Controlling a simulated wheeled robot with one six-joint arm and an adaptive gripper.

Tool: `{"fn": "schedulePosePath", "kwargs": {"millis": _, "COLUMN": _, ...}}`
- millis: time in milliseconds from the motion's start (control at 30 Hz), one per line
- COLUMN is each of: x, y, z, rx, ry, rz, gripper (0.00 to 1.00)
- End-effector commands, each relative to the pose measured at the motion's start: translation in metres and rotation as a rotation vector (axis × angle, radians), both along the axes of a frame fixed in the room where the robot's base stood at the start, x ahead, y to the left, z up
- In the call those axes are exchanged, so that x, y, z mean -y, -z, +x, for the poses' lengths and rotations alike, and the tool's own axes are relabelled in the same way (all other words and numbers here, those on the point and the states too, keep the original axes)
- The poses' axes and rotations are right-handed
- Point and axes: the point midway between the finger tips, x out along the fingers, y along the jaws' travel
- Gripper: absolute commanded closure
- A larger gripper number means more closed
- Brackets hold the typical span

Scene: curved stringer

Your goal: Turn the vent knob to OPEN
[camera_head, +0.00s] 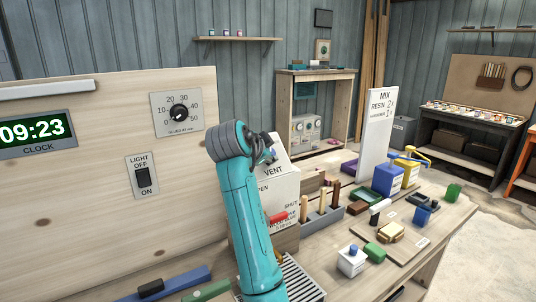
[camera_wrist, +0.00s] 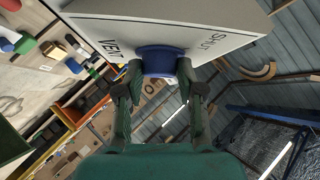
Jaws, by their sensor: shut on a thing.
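The vent box (camera_head: 286,190) is a pale box with a sloped top on the bench, lettered VENT, with OPEN partly hidden at left and SHUT at right. In the wrist view its white panel (camera_wrist: 205,22) shows VENT and SHUT. The blue vent knob (camera_wrist: 158,62) stands out from this panel. My gripper (camera_wrist: 160,75) has its two dark fingers closed on the knob's sides. In the head view my gripper (camera_head: 268,150) is at the top of the box, mostly behind my wrist. The knob's pointer is hidden, so its setting cannot be told.
A wooden panel at left carries a clock (camera_head: 38,134), a timer dial (camera_head: 179,113) and a light switch (camera_head: 142,176). A tool rack (camera_head: 328,218) with wooden handles is close right of the vent box. A white MIX sign (camera_head: 376,135) and blue and yellow containers stand farther right.

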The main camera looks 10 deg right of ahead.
Motion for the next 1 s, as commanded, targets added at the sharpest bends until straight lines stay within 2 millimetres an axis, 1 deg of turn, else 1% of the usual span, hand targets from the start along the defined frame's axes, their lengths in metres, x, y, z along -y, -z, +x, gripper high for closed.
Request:
{"fn": "schedulePosePath", "kwargs": {"millis": 200, "x": -0.0016, "y": -0.0019, "z": 0.0028, "rx": -0.04, "ry": 0.117, "rz": 0.115, "gripper": 0.97}}
{"fn": "schedulePosePath", "kwargs": {"millis": 400, "x": -0.0016, "y": -0.0023, "z": 0.004, "rx": -0.065, "ry": 0.195, "rz": 0.19, "gripper": 0.97}}
{"fn": "schedulePosePath", "kwargs": {"millis": 633, "x": -0.0014, "y": -0.0027, "z": 0.0046, "rx": -0.079, "ry": 0.243, "rz": 0.236, "gripper": 0.97}}
{"fn": "schedulePosePath", "kwargs": {"millis": 1000, "x": -0.0015, "y": -0.0019, "z": 0.0047, "rx": -0.084, "ry": 0.257, "rz": 0.249, "gripper": 0.97}}
